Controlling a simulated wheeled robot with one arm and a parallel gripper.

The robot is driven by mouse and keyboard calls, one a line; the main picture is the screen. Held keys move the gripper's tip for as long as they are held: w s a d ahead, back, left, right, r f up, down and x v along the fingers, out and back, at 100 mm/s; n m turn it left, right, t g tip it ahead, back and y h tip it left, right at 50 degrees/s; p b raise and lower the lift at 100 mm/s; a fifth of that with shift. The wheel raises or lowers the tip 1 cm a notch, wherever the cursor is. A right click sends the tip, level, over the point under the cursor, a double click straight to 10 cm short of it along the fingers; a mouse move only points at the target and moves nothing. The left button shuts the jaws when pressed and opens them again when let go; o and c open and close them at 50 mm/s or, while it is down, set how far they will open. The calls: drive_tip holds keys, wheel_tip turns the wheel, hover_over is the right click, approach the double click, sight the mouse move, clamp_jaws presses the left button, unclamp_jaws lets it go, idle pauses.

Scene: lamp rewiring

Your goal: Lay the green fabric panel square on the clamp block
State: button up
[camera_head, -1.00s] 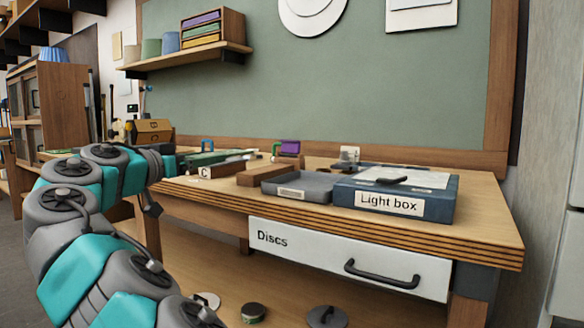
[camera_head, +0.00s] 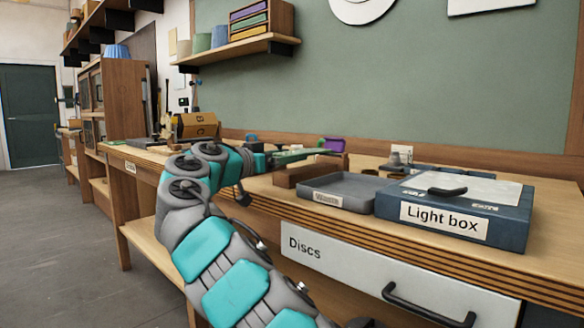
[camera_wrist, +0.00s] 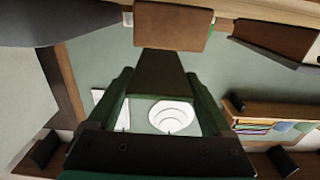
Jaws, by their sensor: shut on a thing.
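My gripper (camera_head: 298,155) is at the end of my arm, above the back of the bench. In the wrist view its two green fingers (camera_wrist: 162,95) are closed about a dark green flat piece (camera_wrist: 160,68), which looks like the green fabric panel. In the head view a thin green edge there cannot be told apart from the fingers. A brown wooden block (camera_head: 294,177) lies on the bench just below and in front of my gripper; it may be the clamp block. A brown block face (camera_wrist: 172,26) shows past the panel's far end in the wrist view; contact cannot be told.
A grey tray (camera_head: 345,204) and a blue light box (camera_head: 455,227) with a black handle stand right of the block. A purple item (camera_head: 332,144) stands behind it. A shelf (camera_head: 240,52) hangs on the wall. The bench's left part is partly hidden by my arm.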

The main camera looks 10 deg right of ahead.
sight(291, 171)
drive_tip(key=x, duration=0.2)
drive_tip(key=shift+w+d+f, duration=0.15)
drive_tip(key=shift+w+f, duration=0.05)
drive_tip(key=shift+w, duration=0.15)
drive_tip(key=shift+f+b, duration=0.35)
drive_tip(key=shift+f, duration=1.35)
drive_tip(key=o, duration=1.1)
drive_tip(key=v, duration=1.2)
drive_tip(key=shift+b, duration=0.4)
